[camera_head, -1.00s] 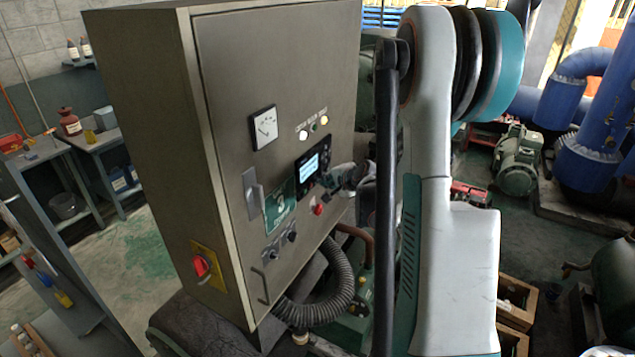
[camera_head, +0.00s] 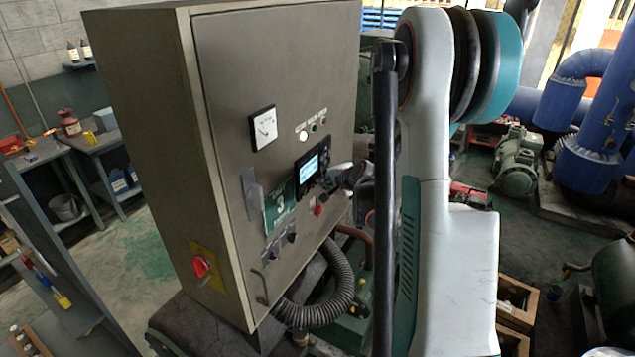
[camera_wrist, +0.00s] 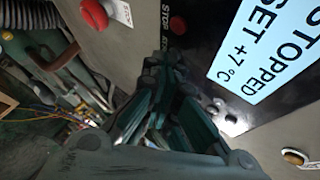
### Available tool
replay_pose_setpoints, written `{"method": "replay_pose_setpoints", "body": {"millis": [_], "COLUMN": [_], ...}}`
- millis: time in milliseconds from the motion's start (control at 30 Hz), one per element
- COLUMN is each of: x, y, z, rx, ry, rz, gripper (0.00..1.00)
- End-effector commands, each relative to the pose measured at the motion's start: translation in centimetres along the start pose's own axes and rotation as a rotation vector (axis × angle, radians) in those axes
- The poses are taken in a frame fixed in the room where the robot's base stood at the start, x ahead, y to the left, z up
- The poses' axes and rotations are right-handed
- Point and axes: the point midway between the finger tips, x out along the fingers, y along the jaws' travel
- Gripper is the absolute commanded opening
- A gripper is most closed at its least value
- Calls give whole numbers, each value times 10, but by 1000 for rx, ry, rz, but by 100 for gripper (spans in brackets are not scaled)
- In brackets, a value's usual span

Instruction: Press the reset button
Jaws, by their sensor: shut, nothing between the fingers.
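The controller panel (camera_head: 305,182) with a lit blue-white display is on the front of a grey cabinet. In the wrist view its display (camera_wrist: 265,45) reads "STOPPED" and "SET +7°C". Small printed labels (camera_wrist: 177,25) include "STOP"; the other label is partly legible, and I cannot single out the reset button. My gripper (camera_head: 330,182) is at the lower right of the controller, its fingers shut and empty. In the wrist view my gripper (camera_wrist: 165,70) has its tips over the black panel, hiding part of it. I cannot tell whether they touch.
A red mushroom button (camera_head: 318,210) sits just below the controller; it also shows in the wrist view (camera_wrist: 95,12). Indicator lamps (camera_head: 313,128) are above, a gauge (camera_head: 263,129) upper left. A red rotary switch (camera_head: 201,267) is on the cabinet's side. A corrugated hose (camera_head: 335,290) runs below.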

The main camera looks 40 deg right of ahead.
Motion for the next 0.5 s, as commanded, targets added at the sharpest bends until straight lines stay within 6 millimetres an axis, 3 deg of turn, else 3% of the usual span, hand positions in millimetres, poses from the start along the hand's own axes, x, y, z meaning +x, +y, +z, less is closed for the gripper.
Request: {"method": "replay_pose_setpoints", "body": {"millis": [500], "x": [-4], "y": [4], "z": [-4], "rx": [0], "ry": [1], "rz": [0], "gripper": [0]}}
